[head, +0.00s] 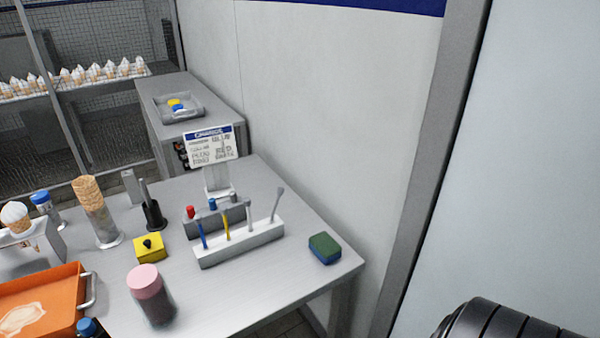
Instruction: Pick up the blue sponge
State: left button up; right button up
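The blue sponge (324,251) lies flat near the right corner of the grey metal table (290,289). Its top face is dark green and its sides are blue. Nothing touches it, and its top and front sides show clearly. Neither my left nor my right gripper shows in the head view.
A white rack (240,245) with several upright tools stands left of the sponge. A pink-lidded jar (150,296), a yellow block (150,248) and an orange tray (40,300) are further left. A wall is behind; a dark ribbed cylinder (500,322) is at bottom right.

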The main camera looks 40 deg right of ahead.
aim_at(328, 249)
jog(key=z, duration=1.4)
jog(key=i+z, duration=0.1)
jog(key=z, duration=0.25)
jog(key=i+z, duration=0.1)
jog(key=z, duration=0.25)
